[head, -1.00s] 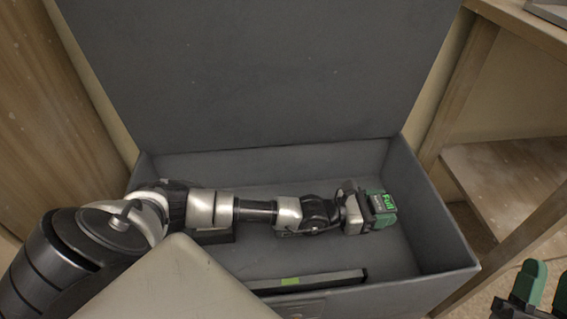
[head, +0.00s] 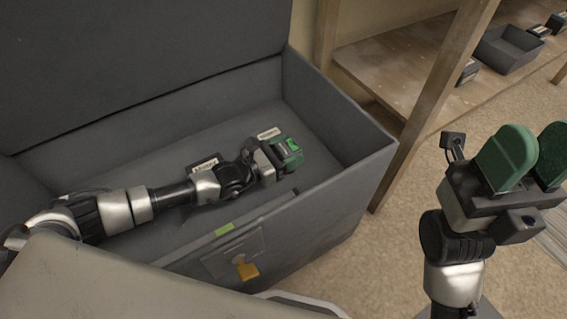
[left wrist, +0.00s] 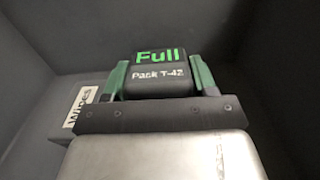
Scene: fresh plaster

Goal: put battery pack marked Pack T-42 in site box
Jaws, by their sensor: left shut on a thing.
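The battery pack (left wrist: 158,70) is dark, with green "Full" and pale "Pack T-42" lettering facing the left wrist view. My left gripper (head: 284,152) is shut on it, with a green finger on each side. It holds the pack inside the grey site box (head: 345,165), near the right end. The box's lid (head: 140,60) stands open. In the head view the gripper partly hides the pack, and I cannot tell whether the pack touches the box floor. My right gripper (head: 531,158) is outside the box at the right, with its green fingers apart and nothing between them.
A grey thing labelled "Wipes" (left wrist: 80,108) is in the box, left of the pack in the left wrist view. A wooden shelf (head: 400,65) at right holds a dark tray (head: 508,52).

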